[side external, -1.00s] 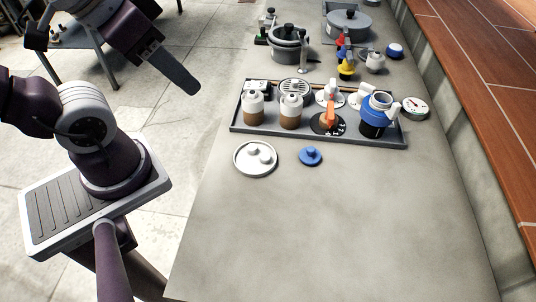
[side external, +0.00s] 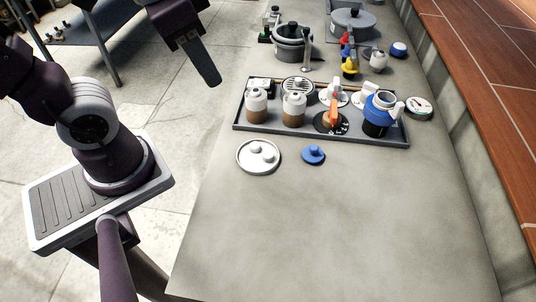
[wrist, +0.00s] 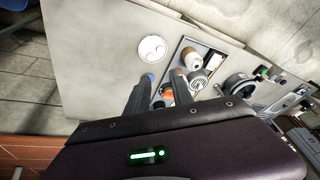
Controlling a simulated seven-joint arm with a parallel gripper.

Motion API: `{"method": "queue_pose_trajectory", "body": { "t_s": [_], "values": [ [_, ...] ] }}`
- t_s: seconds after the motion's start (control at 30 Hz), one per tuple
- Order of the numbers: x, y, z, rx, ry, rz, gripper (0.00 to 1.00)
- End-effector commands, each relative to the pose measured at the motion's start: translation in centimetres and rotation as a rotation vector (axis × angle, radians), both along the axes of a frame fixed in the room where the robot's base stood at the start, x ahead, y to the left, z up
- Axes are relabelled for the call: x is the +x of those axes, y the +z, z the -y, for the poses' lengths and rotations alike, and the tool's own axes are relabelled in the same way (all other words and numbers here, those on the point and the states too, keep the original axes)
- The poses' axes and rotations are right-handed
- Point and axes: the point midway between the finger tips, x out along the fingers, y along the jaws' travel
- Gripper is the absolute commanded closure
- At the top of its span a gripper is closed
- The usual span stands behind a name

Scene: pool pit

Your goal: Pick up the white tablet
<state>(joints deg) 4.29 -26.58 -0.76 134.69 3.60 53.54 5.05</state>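Two small round white pieces, which may be white tablets, lie on a round white dish. The left piece (side external: 255,147) and the right piece (side external: 267,153) sit side by side. The dish (side external: 243,164) is on the grey counter, in front of the tray; in the wrist view the dish (wrist: 145,55) is beyond my fingers and the pieces are tiny. My gripper (side external: 213,80) is in the air left of the counter, clear of the dish. In the wrist view my gripper (wrist: 162,78) has its two fingers apart, with nothing held between them.
A blue knobbed lid (side external: 313,155) lies right of the dish. A dark tray (side external: 238,128) behind holds brown-and-white jars (side external: 256,106), an orange-handled dial (side external: 333,117) and a blue-collared container (side external: 377,118). Pots (side external: 293,43) stand farther back. The counter front is clear.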

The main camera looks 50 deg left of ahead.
Motion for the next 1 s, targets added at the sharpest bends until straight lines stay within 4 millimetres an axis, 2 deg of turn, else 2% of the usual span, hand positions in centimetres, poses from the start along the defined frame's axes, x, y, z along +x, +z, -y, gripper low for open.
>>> {"method": "queue_pose_trajectory", "body": {
  "t_s": [0.03,0.13,0.2,0.33,0.4,0.5,0.67,1.0],
  "values": [
    [1.9,-0.9,0.6,0.044,-0.085,-0.084,0.72],
    [5.6,-3.5,1.9,0.137,-0.275,-0.24,0.72],
    [7.8,-6.3,3.1,0.197,-0.408,-0.346,0.72],
    [10.4,-12.0,5.3,0.283,-0.621,-0.513,0.72],
    [11.1,-14.5,6.1,0.314,-0.701,-0.576,0.72],
    [11.4,-16.7,6.7,0.34,-0.769,-0.627,0.72],
    [11.2,-18.6,6.4,0.347,-0.791,-0.648,0.72],
    [10.0,-23.5,4.0,0.346,-0.788,-0.645,0.72]
  ]
}}
